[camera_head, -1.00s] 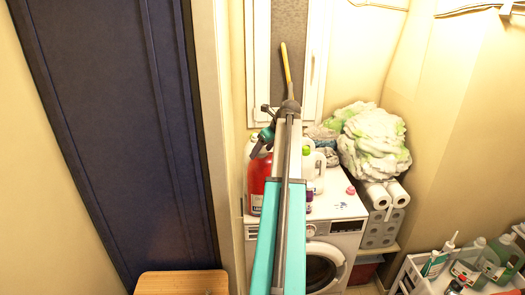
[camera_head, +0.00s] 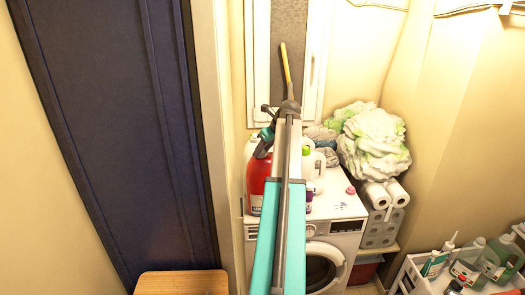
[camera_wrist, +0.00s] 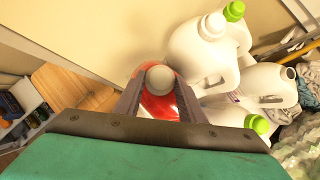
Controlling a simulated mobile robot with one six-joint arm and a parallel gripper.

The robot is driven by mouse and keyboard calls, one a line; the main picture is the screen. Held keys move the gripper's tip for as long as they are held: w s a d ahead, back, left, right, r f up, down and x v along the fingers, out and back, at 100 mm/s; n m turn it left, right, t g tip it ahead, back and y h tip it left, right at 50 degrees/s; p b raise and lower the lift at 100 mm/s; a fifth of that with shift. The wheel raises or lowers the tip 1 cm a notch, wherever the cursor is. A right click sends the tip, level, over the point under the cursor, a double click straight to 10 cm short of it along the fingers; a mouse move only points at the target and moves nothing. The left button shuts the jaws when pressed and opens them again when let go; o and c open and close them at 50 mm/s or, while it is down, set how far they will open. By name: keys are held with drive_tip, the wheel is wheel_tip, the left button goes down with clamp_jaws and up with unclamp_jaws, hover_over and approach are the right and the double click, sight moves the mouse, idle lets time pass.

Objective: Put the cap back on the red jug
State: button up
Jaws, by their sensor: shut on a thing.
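The red jug (camera_head: 256,184) stands upright on the left part of the washing machine top, partly behind my arm in the head view. It also shows in the wrist view as red around and below the fingertips (camera_wrist: 150,108). My gripper (camera_head: 262,150) is over the jug's top. In the wrist view its two dark fingers (camera_wrist: 160,88) are shut on a round grey-white cap (camera_wrist: 160,77), which lies in line with the jug's top. The jug's mouth is hidden, so I cannot tell whether the cap touches it.
White jugs (camera_wrist: 195,50) crowd the right of the red jug, some with green caps (camera_wrist: 234,11). A pink cap (camera_head: 350,190) lies on the washing machine top (camera_head: 335,207). A cloth pile (camera_head: 374,143) and paper rolls (camera_head: 385,193) are right. The wall is close behind.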

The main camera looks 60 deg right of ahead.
drive_tip(key=shift+a+f, duration=0.1)
drive_tip(key=shift+a, duration=0.05)
drive_tip(key=shift+m+h, duration=0.5)
drive_tip(key=shift+m, duration=0.4)
drive_tip(key=shift+m+g+h, duration=0.8)
drive_tip(key=shift+m+h, duration=0.1)
drive_tip(key=shift+m, duration=1.1)
drive_tip(key=o, duration=1.3)
drive_tip(key=shift+d+n, duration=0.2)
drive_tip(key=shift+n, duration=0.1)
